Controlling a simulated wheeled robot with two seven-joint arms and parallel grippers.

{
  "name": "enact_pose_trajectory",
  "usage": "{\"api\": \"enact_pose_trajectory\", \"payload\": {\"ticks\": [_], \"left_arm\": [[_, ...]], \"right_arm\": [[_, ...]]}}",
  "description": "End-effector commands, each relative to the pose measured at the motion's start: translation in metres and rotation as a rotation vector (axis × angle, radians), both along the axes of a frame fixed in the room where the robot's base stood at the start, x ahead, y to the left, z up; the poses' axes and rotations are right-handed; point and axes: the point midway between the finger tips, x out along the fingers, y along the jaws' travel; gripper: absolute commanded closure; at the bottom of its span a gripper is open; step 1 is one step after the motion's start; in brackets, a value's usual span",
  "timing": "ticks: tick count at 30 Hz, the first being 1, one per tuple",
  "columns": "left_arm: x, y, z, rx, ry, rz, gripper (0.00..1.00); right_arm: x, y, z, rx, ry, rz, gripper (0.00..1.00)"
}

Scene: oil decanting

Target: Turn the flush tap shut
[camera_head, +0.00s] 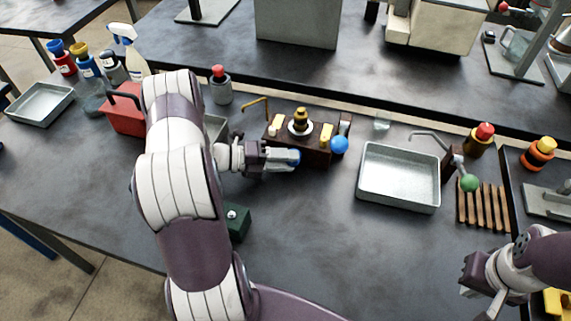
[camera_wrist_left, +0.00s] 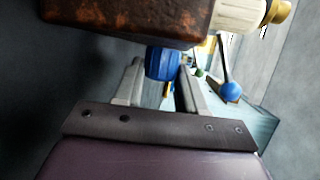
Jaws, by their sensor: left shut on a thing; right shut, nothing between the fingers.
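A brown block-shaped unit (camera_head: 318,150) stands on the bench with brass fittings on top. A blue tap knob (camera_head: 294,156) sticks out low on its near side; I take it for the flush tap. My left gripper (camera_head: 288,160) is shut on this knob. The left wrist view shows the blue knob (camera_wrist_left: 163,62) between the two fingers, just under the brown unit (camera_wrist_left: 130,18). A separate lever with a blue ball (camera_head: 339,145) is at the unit's right end. My right gripper (camera_head: 468,284) is shut and empty at the lower right.
A metal tray (camera_head: 400,198) stands right of the unit. Beside it are a lever with a green ball (camera_head: 469,183) and a wooden slatted rack (camera_head: 484,217). A dark green box (camera_head: 238,222) sits near my left arm. A red container (camera_head: 122,118) is left. The front middle is clear.

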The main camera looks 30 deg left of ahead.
Motion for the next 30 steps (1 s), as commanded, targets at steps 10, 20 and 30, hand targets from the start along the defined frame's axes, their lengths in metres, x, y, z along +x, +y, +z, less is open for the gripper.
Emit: {"api": "enact_pose_trajectory", "payload": {"ticks": [10, 20, 30], "left_arm": [[0.0001, 0.0004, -0.0014, -0.053, -0.012, 0.001, 0.91], [0.0001, 0.0001, -0.0009, -0.054, -0.012, 0.001, 0.91], [0.0001, 0.0002, -0.0009, -0.053, -0.013, 0.001, 0.35]], "right_arm": [[0.0, 0.0, -0.008, 0.0, 0.0, 0.0, 1.0], [0.0, 0.0, -0.0078, 0.0, 0.0, 0.0, 1.0], [0.0, 0.0, -0.0078, 0.0, 0.0, 0.0, 1.0]]}}
